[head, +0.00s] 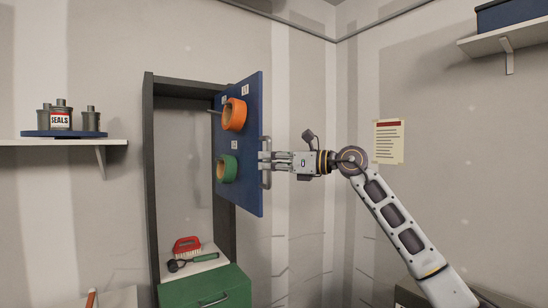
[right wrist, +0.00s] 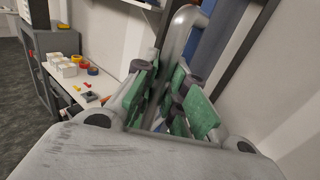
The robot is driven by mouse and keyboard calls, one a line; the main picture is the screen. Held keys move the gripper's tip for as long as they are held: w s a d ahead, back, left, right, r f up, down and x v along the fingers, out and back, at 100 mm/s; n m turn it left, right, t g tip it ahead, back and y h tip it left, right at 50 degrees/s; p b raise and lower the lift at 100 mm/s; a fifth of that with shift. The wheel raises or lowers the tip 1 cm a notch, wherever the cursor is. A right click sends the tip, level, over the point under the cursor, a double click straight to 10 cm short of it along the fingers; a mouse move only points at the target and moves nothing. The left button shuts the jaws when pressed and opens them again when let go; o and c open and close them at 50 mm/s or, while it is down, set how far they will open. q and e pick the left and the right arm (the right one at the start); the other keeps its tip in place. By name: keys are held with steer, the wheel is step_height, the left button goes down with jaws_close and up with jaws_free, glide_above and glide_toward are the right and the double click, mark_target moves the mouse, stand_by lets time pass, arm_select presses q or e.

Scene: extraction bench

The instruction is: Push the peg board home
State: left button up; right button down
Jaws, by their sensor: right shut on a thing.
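The blue peg board (head: 252,190) stands out from the tall dark cabinet frame (head: 149,180) on the wall, at its right side. An orange ring (head: 234,114) and a green ring (head: 227,168) hang on its pegs. A grey bar handle (head: 266,181) is on the board's right edge; it also shows in the right wrist view (right wrist: 184,32). My right gripper (head: 268,161) is shut on this handle, its green pads (right wrist: 172,100) on both sides of the bar. My left gripper is in neither view.
A red brush (head: 187,244) and a dark-handled tool (head: 190,262) lie on a ledge low in the cabinet, above a green box (head: 205,289). A shelf (head: 60,142) with cans is at left. A notice (head: 388,141) hangs at right. A bench (right wrist: 95,85) holds coloured rolls.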

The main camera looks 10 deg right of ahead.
mark_target(262, 184)
steer(key=shift+w+a+r+p, duration=0.1)
steer(key=shift+w+a+p, duration=0.1)
steer(key=shift+w+p, duration=0.35)
steer(key=shift+w+a+r+p, duration=0.1)
steer(key=shift+w+a+p, duration=0.15)
steer(key=shift+w, duration=0.55)
steer(key=shift+w+a+r+p, duration=0.1)
steer(key=shift+w+a+p, duration=0.1)
steer(key=shift+w+p, duration=0.35)
steer(key=shift+w+a+f, duration=0.15)
steer(key=shift+w, duration=0.3)
steer(key=c, duration=1.5)
jaws_free()
steer(key=shift+o, duration=0.2)
steer(key=shift+f, duration=0.1)
steer(key=v, duration=1.2)
